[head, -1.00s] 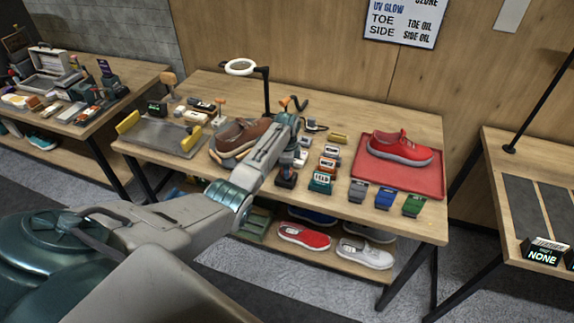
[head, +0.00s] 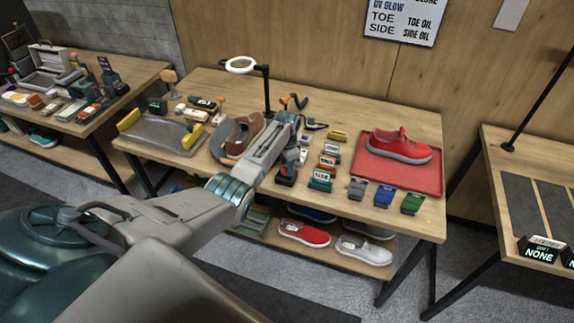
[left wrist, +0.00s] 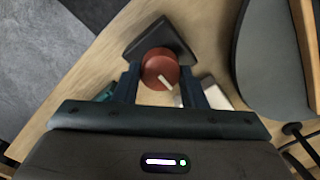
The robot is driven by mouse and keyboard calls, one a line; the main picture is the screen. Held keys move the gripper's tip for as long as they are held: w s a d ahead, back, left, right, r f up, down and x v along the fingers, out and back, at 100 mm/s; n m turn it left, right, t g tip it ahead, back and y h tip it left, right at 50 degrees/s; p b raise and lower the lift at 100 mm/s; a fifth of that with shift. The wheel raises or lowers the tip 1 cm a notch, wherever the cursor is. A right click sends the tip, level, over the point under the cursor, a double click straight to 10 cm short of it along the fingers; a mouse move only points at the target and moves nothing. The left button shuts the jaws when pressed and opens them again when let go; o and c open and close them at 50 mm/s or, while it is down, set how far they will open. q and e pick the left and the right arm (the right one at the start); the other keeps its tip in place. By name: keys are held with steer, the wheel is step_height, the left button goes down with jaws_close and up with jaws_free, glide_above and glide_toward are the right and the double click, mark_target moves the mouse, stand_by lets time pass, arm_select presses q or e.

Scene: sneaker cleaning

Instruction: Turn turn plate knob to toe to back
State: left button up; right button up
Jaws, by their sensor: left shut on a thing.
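The turn plate knob (left wrist: 158,68) is a round reddish-brown dial with a white pointer mark, on a dark base (left wrist: 160,35). In the left wrist view it sits between the two fingers of my left gripper (left wrist: 160,80), which is shut on it. In the head view my left gripper (head: 289,157) reaches down to the dark knob base (head: 286,177) near the table's front edge and hides most of the knob. A brown shoe (head: 241,138) lies on the turn plate just left of my left arm, its length running toward the back. The plate is largely hidden. My right gripper is out of view.
A red shoe (head: 400,146) sits on a red tray (head: 428,182) at the right. Several small labelled bottles and blocks stand beside the knob. A grey tray (head: 155,136) is at the left and a ring lamp (head: 241,65) at the back. Shoes lie on the shelf below.

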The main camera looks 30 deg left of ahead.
arm_select(q)
steer(key=o, duration=1)
steer(key=shift+r, duration=0.1)
step_height(320, 180, up, 11)
steer(key=b, duration=0.3)
steer(key=shift+f, duration=0.2)
